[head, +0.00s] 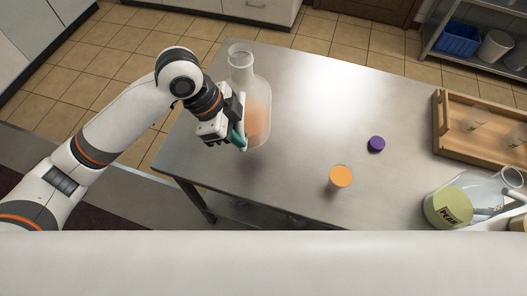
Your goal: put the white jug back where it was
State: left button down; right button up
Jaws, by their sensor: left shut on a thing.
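The white jug (259,95) is a translucent container with a pale, wide neck and orange-pink contents. It is at the far left part of the steel table (300,110). My left gripper (239,136) is at the jug's near left side, shut, with a teal piece showing between its fingers. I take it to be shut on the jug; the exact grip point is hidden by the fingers. I cannot tell whether the jug's base touches the table. My right gripper is not in view.
An orange-topped round item (340,176) and a purple cap (377,144) are on the table's middle right. A clear vessel with green contents labelled PEAR (447,207) is at the near right. A wooden tray (440,122) with small glasses is at the right edge. The table's centre is clear.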

pick_arm(q)
notch_tip(320, 180, down, 10)
jog(key=s+d+m+g+p, duration=0.1)
jog(key=m+p, duration=0.1)
jog(key=m, duration=0.1)
jog(key=shift+s+d+r, duration=0.15)
jog(key=shift+s+d, duration=0.1)
jog(key=shift+d, duration=0.15)
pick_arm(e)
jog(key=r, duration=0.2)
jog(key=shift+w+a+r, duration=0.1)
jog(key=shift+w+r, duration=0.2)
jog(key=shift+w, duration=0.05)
pick_arm(q)
jog(key=c, duration=1.4)
grip_release()
jog(key=shift+s+f, duration=0.1)
jog(key=shift+f, duration=0.1)
jog(key=shift+o, duration=0.2)
jog(key=shift+r, duration=0.1)
jog(key=b+v, duration=0.1)
jog(key=v, duration=1.1)
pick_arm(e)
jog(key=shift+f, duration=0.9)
